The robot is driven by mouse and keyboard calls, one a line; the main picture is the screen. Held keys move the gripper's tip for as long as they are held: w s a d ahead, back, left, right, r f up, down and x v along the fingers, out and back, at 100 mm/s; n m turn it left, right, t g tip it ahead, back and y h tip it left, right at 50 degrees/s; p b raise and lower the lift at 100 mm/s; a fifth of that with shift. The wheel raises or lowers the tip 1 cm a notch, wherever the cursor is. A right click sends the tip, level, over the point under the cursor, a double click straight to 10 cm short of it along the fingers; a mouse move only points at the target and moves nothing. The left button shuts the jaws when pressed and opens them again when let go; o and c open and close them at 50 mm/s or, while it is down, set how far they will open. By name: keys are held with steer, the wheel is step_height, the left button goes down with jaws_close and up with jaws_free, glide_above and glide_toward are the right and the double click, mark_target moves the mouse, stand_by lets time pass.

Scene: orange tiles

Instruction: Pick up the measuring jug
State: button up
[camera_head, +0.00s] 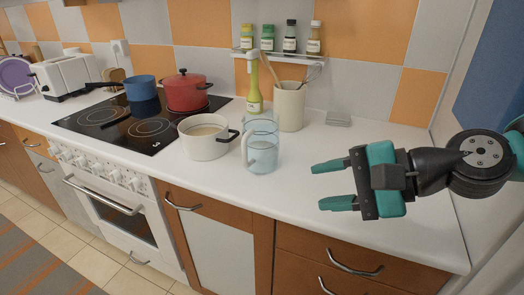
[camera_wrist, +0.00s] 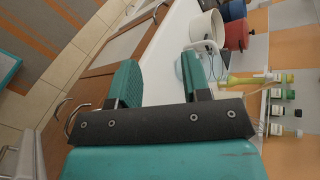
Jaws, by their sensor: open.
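The measuring jug (camera_head: 263,148) is clear, bluish glass with a handle on its left side. It stands upright on the white counter, just right of the cream pot. My gripper (camera_head: 316,187) is to the right of the jug, its teal fingers apart and pointing left toward it, with nothing between them. In the wrist view, the jug (camera_wrist: 190,68) shows beyond the fingers, partly hidden by the right-hand finger. My gripper (camera_wrist: 160,72) also shows open there.
The cream pot (camera_head: 205,137) stands left of the jug. A utensil holder (camera_head: 289,106) and a yellow-green bottle (camera_head: 253,92) stand close behind it. A red pot (camera_head: 186,92) and blue pot (camera_head: 140,88) sit on the hob. The counter right of the jug is mostly clear.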

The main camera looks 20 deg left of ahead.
steer(key=w+a+f+m+t+y+b, duration=0.1)
steer(key=w+a+f+m+t+y, duration=0.15)
steer(key=w+a+f+m, duration=0.4)
steer(key=m+t+y, duration=0.2)
steer(key=m+t, duration=0.1)
steer(key=m, duration=0.7)
glide_toward(246, 150)
steer(key=p+x, duration=0.5)
steer(key=x, duration=0.4)
steer(key=shift+w+a, duration=0.15)
steer(key=shift+a, duration=0.25)
steer(key=shift+w+a+f+h, duration=0.1)
steer(key=shift+w+a+h, duration=0.15)
steer(key=shift+a, duration=0.2)
jaws_close()
